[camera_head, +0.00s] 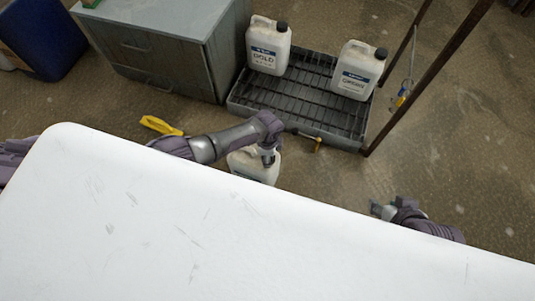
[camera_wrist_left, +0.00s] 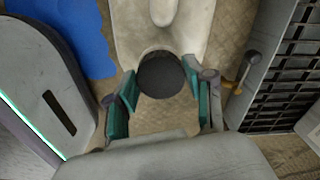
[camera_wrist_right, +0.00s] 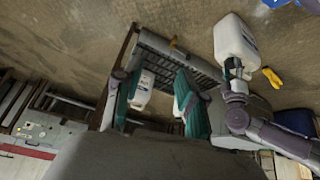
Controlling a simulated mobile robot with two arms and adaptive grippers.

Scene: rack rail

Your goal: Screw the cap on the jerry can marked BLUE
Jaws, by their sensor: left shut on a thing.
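A white jerry can (camera_head: 241,160) stands on the floor beyond the white surface. It also shows in the left wrist view (camera_wrist_left: 160,45) and in the right wrist view (camera_wrist_right: 236,38). Its label is mostly hidden, so I cannot read its name. My left gripper (camera_head: 268,160) reaches down over its top. In the left wrist view a round black cap (camera_wrist_left: 161,75) sits between the left fingers (camera_wrist_left: 162,98) at the can's mouth, and they are shut on it. I cannot tell how tightly the cap is seated. My right gripper (camera_head: 376,209) is apart from the can, with its fingers (camera_wrist_right: 150,100) spread and empty.
A grated tray (camera_head: 240,108) holds a can marked GOLD (camera_head: 268,47) and another white can (camera_head: 357,72). A grey cabinet (camera_head: 160,50) and dark rack posts (camera_head: 425,80) flank it. A yellow object (camera_head: 160,125) lies on the floor. The white surface (camera_head: 150,220) fills the foreground.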

